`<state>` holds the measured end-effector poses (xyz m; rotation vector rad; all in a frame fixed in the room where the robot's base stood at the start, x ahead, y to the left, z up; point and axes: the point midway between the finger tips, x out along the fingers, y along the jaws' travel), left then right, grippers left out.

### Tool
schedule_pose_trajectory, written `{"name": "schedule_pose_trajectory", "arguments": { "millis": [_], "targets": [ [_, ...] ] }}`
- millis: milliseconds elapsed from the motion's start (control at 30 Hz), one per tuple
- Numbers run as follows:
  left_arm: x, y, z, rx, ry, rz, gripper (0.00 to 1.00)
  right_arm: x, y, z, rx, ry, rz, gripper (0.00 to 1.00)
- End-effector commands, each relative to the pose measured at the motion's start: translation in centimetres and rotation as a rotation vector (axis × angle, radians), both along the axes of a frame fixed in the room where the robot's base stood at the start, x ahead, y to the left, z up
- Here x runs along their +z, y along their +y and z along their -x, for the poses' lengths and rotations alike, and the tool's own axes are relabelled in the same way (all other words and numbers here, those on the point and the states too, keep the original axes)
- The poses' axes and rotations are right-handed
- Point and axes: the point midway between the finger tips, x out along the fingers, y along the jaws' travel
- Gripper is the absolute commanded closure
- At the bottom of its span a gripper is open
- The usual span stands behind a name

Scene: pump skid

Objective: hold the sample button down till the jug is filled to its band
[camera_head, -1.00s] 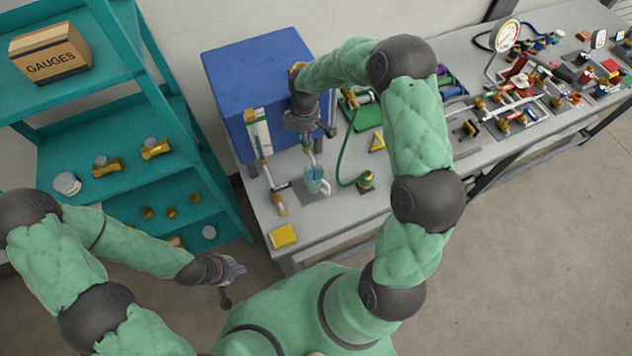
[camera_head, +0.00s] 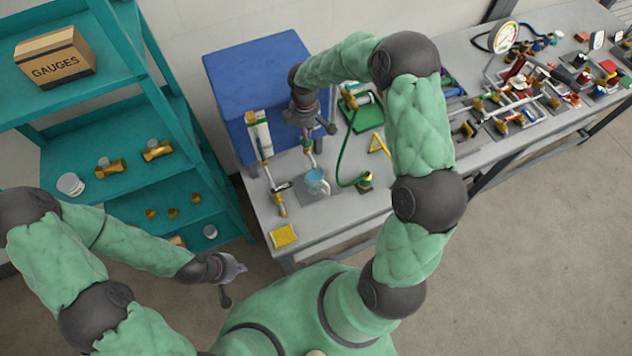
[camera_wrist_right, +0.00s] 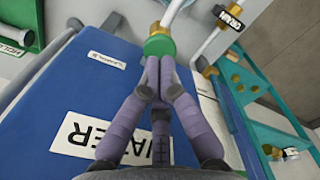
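The glass jug (camera_head: 316,184) stands upright on the bench below the blue unit's outlet, with pale blue water inside. Its band and exact fill level are too small to tell. In the right wrist view, the closed fingertips of my right gripper (camera_wrist_right: 158,66) meet at the green button (camera_wrist_right: 158,46) and appear to touch it. They partly cover it, so how far it is pressed cannot be told. In the head view the right gripper (camera_head: 307,132) is above the jug. My left gripper (camera_head: 236,268) is away from the bench, empty, its finger gap unclear.
The blue water unit (camera_head: 255,65) stands behind the jug. A yellow block (camera_head: 284,236) lies near the bench's front corner. A green hose (camera_head: 346,150) curves right of the jug. A teal shelf (camera_head: 165,120) stands at left. Fittings crowd the bench at right.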

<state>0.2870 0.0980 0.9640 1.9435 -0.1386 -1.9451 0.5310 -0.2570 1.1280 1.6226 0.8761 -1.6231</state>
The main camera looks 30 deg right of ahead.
Motion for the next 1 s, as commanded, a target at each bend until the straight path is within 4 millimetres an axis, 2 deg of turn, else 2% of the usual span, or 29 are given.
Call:
{"name": "schedule_pose_trajectory", "arguments": {
  "millis": [267,800,1000],
  "targets": [
    [0.2,0.0,0.0,0.0,0.0,0.0,1.0,0.3,0.0,0.0,0.0,-0.001,0.001,1.0],
    [2.9,0.0,0.0,0.0,0.0,0.0,1.0,4.7,0.0,0.0,0.001,-0.001,0.0,1.0],
    [3.0,0.0,0.0,0.0,0.0,0.0,1.0,5.0,0.0,0.0,0.001,0.0,0.0,1.0]
  ]
}}
